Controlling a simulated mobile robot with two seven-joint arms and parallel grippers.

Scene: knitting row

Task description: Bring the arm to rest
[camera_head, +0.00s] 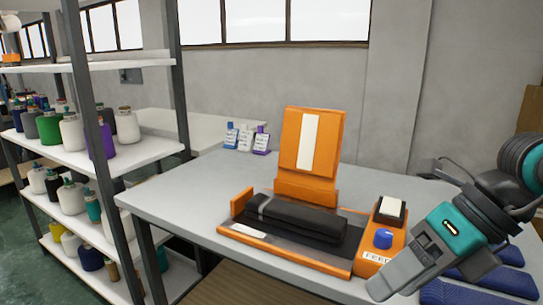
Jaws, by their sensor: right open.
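My right arm comes in from the right edge, with a teal band near its wrist. My right gripper (382,288) is open and points down and to the left. It is in front of the right end of an orange device and hides part of the blue folded cloth (515,280) on the table. I see nothing between its fingers. My left gripper is not in view.
A grey table (185,190) carries the orange device (313,150) with a dark roll (295,218) on its base and a control box (383,238) with a blue knob. Small bottles (245,138) stand behind. A shelf (150,155) with yarn cones is left.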

